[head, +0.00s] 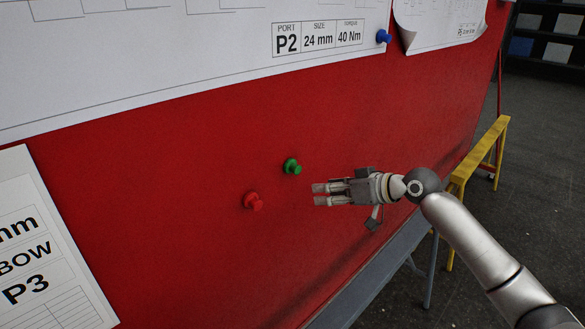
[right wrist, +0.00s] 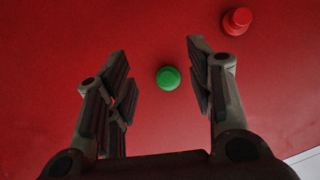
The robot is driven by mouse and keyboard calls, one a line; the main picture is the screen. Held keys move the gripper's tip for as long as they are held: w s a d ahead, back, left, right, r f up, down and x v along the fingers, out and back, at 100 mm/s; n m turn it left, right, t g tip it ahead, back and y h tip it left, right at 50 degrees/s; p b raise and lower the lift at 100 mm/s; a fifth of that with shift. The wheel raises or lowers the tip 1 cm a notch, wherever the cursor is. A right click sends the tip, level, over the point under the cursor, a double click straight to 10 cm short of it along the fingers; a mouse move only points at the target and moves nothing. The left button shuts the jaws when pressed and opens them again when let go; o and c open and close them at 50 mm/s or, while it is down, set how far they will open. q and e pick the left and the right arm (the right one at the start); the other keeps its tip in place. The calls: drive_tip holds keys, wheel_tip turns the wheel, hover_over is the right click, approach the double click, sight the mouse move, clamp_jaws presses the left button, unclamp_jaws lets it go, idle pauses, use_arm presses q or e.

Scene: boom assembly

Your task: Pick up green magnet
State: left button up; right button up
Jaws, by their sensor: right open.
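The green magnet (head: 292,166) is a small knob on the red board, up and to the right of a red magnet (head: 253,201). My right gripper (head: 318,194) is to the right of and a little below the green magnet in the head view. In the right wrist view the right gripper (right wrist: 160,78) is open and empty. The green magnet (right wrist: 168,78) shows in the gap between its fingers, apart from both. The red magnet (right wrist: 237,21) is outside the gap, at the upper right. My left gripper is not in view.
The red board (head: 180,160) holds paper sheets at the top and a P3 sheet (head: 60,270) at lower left. A blue magnet (head: 383,36) is at the top. A grey ledge (head: 375,275) runs along the bottom. A yellow stand (head: 480,160) is at right.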

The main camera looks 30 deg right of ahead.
approach(299, 171)
drive_tip(key=shift+t, duration=0.3)
drive_tip(key=p+x, duration=0.5)
drive_tip(key=x, duration=0.3)
drive_tip(key=shift+s+a+f, duration=0.1)
drive_tip(key=shift+a+f, duration=0.05)
drive_tip(key=shift+f, duration=0.05)
drive_tip(key=shift+w+a+f, duration=0.15)
drive_tip(key=shift+w+f, duration=0.1)
drive_tip(key=shift+w, duration=0.15)
drive_tip(key=shift+s, duration=0.15)
drive_tip(key=shift+c, duration=0.8)
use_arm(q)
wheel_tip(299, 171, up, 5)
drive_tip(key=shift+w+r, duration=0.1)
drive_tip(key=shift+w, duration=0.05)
use_arm(e)
drive_tip(key=c, duration=0.9)
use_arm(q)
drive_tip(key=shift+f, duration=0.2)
